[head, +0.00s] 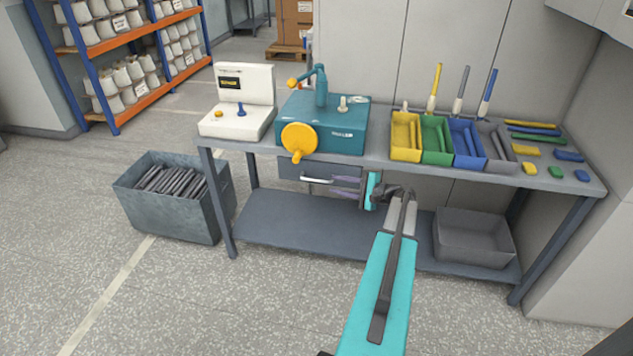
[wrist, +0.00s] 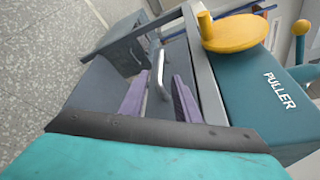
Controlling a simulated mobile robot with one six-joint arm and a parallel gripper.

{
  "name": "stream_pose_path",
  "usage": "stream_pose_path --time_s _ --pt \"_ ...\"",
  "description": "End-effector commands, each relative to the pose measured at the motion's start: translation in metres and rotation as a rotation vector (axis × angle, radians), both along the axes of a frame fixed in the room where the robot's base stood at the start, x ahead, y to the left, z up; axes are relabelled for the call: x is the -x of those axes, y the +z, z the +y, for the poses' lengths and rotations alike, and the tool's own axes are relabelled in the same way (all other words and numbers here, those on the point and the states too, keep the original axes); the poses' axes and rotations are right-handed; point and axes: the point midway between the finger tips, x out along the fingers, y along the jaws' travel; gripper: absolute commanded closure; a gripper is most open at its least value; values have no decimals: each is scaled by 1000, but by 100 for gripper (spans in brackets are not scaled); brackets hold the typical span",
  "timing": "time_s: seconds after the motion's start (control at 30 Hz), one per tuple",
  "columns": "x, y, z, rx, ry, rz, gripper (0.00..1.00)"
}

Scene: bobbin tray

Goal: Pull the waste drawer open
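The waste drawer (head: 291,170) is a grey drawer front under the bench top, below the teal machine, and it looks closed. Its pale bar handle (head: 317,180) runs along the front. In the wrist view the handle (wrist: 157,72) appears between the two purple fingers of my gripper (wrist: 158,92). The fingers are spread apart, with a gap on each side of the bar. In the head view my gripper (head: 346,188) is at the right end of the handle. I cannot tell how far the fingertips reach past the bar.
The teal puller machine (head: 335,130) with a yellow handwheel (head: 299,139) stands on the bench above. A grey bin of dark rods (head: 205,225) is on the floor at left. A grey crate (head: 470,252) sits on the lower shelf. The floor in front is clear.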

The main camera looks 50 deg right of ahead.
Motion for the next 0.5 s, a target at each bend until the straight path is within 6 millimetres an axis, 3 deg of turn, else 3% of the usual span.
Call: stream_pose_path --time_s 0.5 --pt "-71 -15 16 0 2 0 71"
